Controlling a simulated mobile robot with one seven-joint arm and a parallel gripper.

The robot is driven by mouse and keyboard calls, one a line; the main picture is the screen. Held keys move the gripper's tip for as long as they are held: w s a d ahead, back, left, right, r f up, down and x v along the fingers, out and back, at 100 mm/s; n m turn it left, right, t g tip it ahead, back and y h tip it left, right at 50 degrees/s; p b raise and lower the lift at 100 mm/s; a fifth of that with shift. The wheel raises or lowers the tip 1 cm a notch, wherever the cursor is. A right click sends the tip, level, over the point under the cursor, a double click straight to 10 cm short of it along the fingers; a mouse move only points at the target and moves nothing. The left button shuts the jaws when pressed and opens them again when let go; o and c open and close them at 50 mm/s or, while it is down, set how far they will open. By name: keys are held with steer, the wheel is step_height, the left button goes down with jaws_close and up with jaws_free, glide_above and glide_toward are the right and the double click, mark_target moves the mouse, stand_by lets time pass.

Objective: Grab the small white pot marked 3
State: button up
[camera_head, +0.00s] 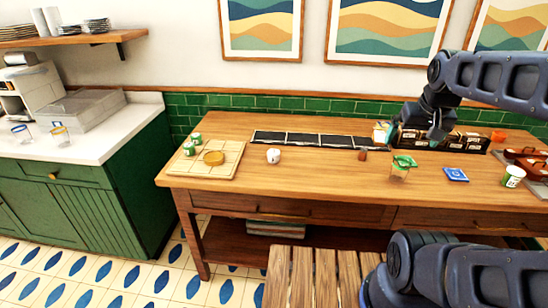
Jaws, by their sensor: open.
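A small white pot (273,156) stands upright on the wooden table, left of centre. A dark mark shows on its side, too small to read as a number. My gripper (436,133) hangs over the right back part of the table, well to the right of the pot and apart from it. Its fingers are small in this view and point down in front of a dark box of several compartments (462,142). I see nothing held in it. A white and green cup (513,176) stands at the right edge of the table.
A wooden board (230,171) with green-and-white pots and a yellow disc lies left of the pot. A dark strip (300,138) lies behind it. A green-topped glass (400,172), small brown block (363,155) and blue packet (456,175) lie rightward. The table front is clear.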

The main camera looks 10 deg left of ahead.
steer(key=shift+c, duration=0.4)
steer(key=c, duration=0.5)
steer(key=shift+w, duration=0.1)
